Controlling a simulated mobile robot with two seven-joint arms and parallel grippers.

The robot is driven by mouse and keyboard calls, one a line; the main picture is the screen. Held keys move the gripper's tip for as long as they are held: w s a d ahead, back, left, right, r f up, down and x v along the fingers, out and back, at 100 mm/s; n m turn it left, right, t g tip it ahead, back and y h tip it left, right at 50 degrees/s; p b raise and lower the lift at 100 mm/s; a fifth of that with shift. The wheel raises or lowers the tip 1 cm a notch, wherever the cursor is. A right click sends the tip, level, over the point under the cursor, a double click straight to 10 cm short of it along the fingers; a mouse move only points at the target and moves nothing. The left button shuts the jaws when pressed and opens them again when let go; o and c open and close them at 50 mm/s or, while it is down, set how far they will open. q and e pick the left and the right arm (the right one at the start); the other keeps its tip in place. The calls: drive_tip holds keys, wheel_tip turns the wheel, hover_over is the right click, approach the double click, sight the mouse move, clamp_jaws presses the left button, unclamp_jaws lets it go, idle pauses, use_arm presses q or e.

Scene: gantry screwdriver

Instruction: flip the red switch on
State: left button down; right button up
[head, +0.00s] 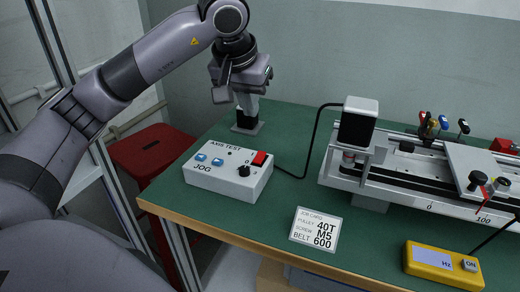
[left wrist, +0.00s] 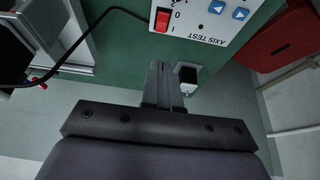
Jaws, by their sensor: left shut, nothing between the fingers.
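The red switch (head: 259,158) is a small rocker at the back right of the white AXIS TEST box (head: 221,183). In the left wrist view the red switch (left wrist: 162,21) is near the top edge, beside 0 and I marks on the box (left wrist: 206,18). I cannot tell which way it is tipped. My left gripper (head: 240,78) is above and behind the box, apart from the switch. Its fingers (left wrist: 162,72) are shut and empty in the left wrist view. My right gripper is not in view.
A small stand (head: 247,124) is on the green table (head: 290,125) under the left gripper. A black cable (head: 310,150) runs from the box to the rail machine (head: 400,180). A job card (head: 315,230) and yellow meter (head: 443,265) lie in front. A red stool (head: 150,150) is left.

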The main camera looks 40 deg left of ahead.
sight(262, 152)
use_arm(q)
drive_tip(key=b+x, duration=0.2)
drive_tip(key=x, duration=1.1)
drive_tip(key=shift+s, duration=0.15)
drive_tip(key=shift+w+f, duration=0.2)
drive_tip(key=shift+f, duration=0.3)
